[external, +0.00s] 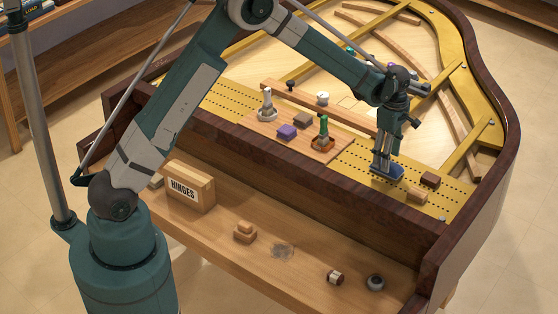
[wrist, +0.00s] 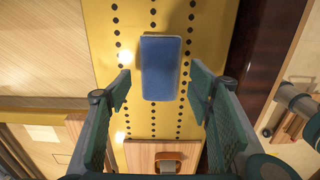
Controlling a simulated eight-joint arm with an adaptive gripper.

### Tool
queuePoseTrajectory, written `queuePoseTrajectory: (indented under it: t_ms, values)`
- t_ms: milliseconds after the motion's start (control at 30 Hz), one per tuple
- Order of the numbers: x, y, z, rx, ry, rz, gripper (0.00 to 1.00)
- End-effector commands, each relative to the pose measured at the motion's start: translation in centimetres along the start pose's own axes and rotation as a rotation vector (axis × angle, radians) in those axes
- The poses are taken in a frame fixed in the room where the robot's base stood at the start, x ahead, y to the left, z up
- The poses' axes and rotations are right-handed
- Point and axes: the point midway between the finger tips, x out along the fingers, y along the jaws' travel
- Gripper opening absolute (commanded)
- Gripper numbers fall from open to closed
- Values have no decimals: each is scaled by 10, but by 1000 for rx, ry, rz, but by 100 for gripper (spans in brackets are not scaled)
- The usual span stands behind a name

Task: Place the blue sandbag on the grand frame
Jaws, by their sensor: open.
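The blue sandbag (wrist: 161,66) lies flat on the yellow grand frame (wrist: 105,35), over its rows of dark holes. In the external view the sandbag (external: 388,171) is directly under my gripper (external: 384,161), on the perforated strip of the frame (external: 462,203) near the dark rim. In the wrist view my gripper (wrist: 161,92) is open. Its two green fingers stand apart on either side of the sandbag's near end, with gaps between. Whether the fingertips have risen clear of the bag's top cannot be told.
The dark piano rim (external: 330,154) runs in front, with a HINGES box (external: 190,187) below.

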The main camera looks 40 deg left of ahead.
Motion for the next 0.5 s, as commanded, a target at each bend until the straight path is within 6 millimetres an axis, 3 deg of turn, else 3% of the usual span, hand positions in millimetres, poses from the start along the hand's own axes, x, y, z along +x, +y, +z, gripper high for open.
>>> queuePoseTrajectory:
  t_ms: [500]
  values:
    - [-78, 0, 0, 0, 0, 0, 52]
